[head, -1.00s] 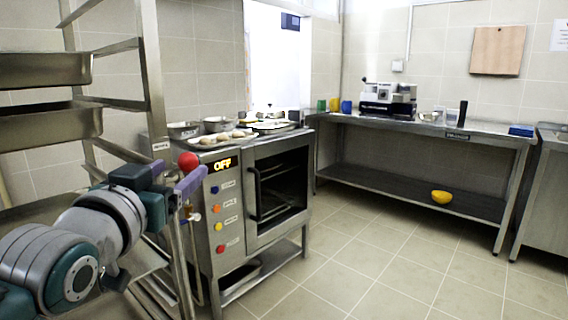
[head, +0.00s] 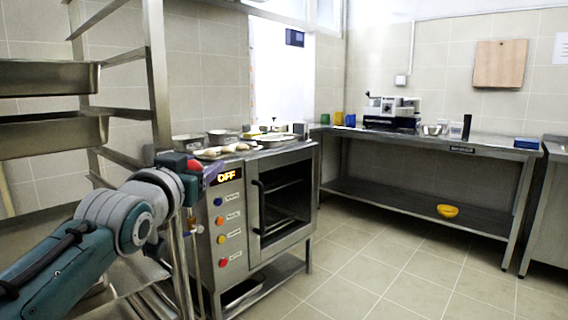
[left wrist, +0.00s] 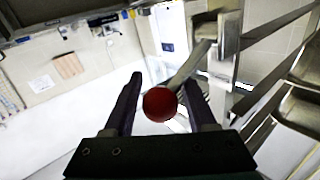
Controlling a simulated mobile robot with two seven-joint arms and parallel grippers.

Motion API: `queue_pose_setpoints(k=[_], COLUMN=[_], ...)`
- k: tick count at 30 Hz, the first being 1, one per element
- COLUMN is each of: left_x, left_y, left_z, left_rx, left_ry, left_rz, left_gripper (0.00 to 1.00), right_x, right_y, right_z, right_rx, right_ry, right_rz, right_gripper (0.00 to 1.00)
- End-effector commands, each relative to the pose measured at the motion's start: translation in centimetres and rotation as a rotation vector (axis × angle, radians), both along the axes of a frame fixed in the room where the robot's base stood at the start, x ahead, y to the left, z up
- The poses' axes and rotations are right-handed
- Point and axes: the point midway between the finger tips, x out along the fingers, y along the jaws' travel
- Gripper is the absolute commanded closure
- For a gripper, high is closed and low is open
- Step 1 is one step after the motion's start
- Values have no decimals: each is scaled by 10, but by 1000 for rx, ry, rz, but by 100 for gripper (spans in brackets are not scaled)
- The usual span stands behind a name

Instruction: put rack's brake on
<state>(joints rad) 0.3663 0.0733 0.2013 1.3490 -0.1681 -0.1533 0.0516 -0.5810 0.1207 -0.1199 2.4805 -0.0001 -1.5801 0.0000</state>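The rack (head: 158,75) is a metal frame at the left of the head view, with steel trays on its rails. A red ball knob (head: 194,165), apparently the end of the brake lever, shows partly hidden behind my left gripper (head: 212,172). In the left wrist view the red knob (left wrist: 159,104) sits between the two dark fingers of the left gripper (left wrist: 162,92), with a metal bar running up from behind it. The fingers stand apart; a gap shows on the left, and contact on the right is unclear. My right gripper is out of view.
An oven (head: 272,215) with an OFF display and coloured buttons stands just right of the gripper, food and pans on top. A steel table (head: 430,142) stands at the back right, a yellow bowl (head: 447,211) on its shelf. The floor at front right is clear.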

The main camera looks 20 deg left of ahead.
Motion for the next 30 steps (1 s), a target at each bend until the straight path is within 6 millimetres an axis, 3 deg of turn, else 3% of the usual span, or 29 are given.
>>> queue_pose_setpoints(k=[2,14,30], left_x=[0,0,0], left_y=[0,0,-1], left_z=[0,-1,-2], left_rx=[0,-2,-6], left_ry=[0,2,4], left_rz=[0,-1,0], left_gripper=[53,98,100], right_x=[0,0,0], right_y=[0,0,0], right_z=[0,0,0], right_rx=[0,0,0], right_ry=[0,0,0], right_rz=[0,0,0], right_gripper=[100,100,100])
